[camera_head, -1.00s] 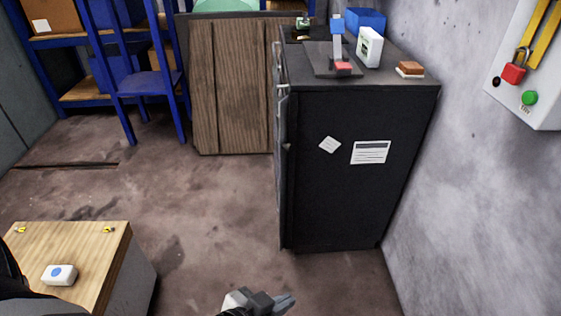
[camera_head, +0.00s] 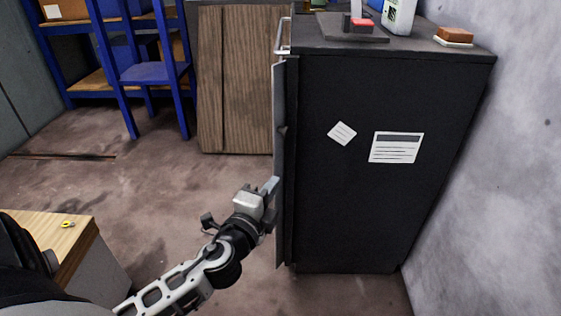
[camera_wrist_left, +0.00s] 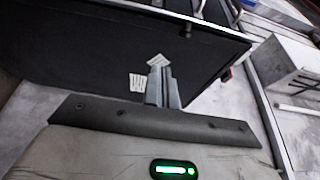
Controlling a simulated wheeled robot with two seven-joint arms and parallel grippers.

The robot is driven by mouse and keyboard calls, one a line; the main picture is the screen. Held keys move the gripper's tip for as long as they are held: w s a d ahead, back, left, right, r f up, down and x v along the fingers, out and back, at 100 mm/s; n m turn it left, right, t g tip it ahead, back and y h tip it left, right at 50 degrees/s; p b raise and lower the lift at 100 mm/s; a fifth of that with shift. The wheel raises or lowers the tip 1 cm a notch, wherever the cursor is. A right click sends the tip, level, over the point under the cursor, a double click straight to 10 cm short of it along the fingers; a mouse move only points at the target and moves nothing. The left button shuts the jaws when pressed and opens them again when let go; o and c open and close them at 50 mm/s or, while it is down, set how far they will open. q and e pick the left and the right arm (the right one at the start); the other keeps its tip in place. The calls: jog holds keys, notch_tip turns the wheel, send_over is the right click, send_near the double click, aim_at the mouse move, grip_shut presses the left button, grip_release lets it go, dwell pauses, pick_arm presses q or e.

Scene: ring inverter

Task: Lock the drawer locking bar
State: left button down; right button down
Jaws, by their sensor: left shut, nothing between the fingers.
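The black drawer cabinet (camera_head: 370,215) stands upright in the head view, its side facing me. A long grey upright strip (camera_head: 279,110) runs along its left front edge, seen nearly edge-on. It looks like the locking bar, but I cannot tell whether it is swung closed. The drawer fronts are hidden. My left gripper (camera_head: 273,187) is shut and empty, its tips beside or just in front of the strip's lower half; contact is unclear. In the left wrist view the closed fingers (camera_wrist_left: 162,82) point toward the black cabinet side (camera_wrist_left: 85,40). My right gripper is not in view.
A light metal handle (camera_head: 281,38) sticks out at the cabinet's top left. A wooden-topped box (camera_head: 50,235) is at the lower left. Blue shelving (camera_head: 120,60) stands behind. A grey wall (camera_head: 480,200) bounds the right.

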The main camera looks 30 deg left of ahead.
aim_at(275, 155)
pick_arm(q)
jog(key=shift+s, duration=0.15)
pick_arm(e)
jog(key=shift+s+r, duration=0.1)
pick_arm(q)
jog(key=w+a, duration=0.1)
jog(key=w, duration=0.2)
jog(key=w+a, duration=0.2)
jog(key=w, duration=0.1)
jog(key=w+a, duration=0.2)
jog(key=w, duration=0.2)
jog(key=shift+w+a+b, duration=0.1)
jog(key=shift+a+b, duration=0.15)
jog(key=shift+b, duration=0.05)
jog(key=shift+a, duration=0.15)
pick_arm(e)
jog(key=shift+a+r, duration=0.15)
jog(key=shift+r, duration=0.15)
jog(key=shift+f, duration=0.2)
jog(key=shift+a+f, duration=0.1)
